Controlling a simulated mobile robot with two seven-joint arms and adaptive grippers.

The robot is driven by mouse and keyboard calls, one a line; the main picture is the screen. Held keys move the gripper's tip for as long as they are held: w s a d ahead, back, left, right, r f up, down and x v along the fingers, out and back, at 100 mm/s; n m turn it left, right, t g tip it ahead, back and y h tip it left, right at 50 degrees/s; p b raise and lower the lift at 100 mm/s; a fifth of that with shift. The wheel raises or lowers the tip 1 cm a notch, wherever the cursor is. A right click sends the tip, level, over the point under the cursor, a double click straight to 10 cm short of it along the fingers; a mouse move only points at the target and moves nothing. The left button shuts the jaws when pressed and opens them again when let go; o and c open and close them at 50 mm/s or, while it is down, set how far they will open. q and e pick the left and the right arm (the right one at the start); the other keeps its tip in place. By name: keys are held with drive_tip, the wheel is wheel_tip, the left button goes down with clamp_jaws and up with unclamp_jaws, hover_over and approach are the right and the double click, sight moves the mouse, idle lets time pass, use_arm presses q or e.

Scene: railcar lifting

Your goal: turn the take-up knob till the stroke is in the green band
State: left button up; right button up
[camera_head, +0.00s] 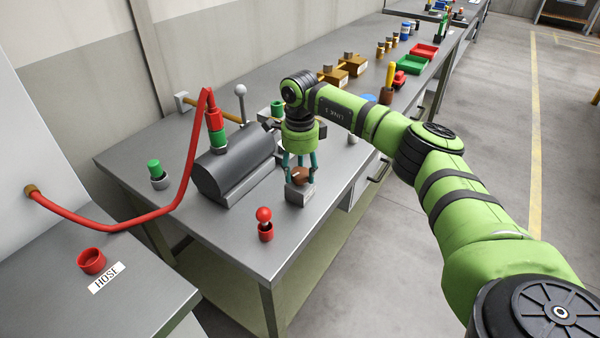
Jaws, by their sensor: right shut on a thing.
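A brown round knob (300,175) sits on a small grey block (298,196) near the right edge of the grey workbench (225,239). My right gripper (300,171) points straight down with its teal fingers around the knob and is shut on it. The fingers and the gripper body hide part of the knob. No stroke scale or green band can be made out in this view. My left gripper is not in view.
A red ball-topped pin (264,222) stands in front. Red (424,51) and green (411,65) trays are farther back.

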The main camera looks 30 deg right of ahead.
drive_tip(key=n+b, duration=0.1)
drive_tip(key=n, duration=0.3)
drive_tip(key=shift+f+n, duration=0.1)
drive_tip(key=shift+n, duration=0.2)
drive_tip(key=n, duration=0.5)
drive_tip(key=shift+b, duration=0.3)
drive_tip(key=n, duration=0.5)
drive_tip(key=shift+n, duration=0.4)
drive_tip(key=n, duration=0.4)
drive_tip(key=shift+b, duration=0.35)
drive_tip(key=shift+n, duration=0.4)
drive_tip(key=o, duration=1.2)
drive_tip(key=shift+c, duration=0.2)
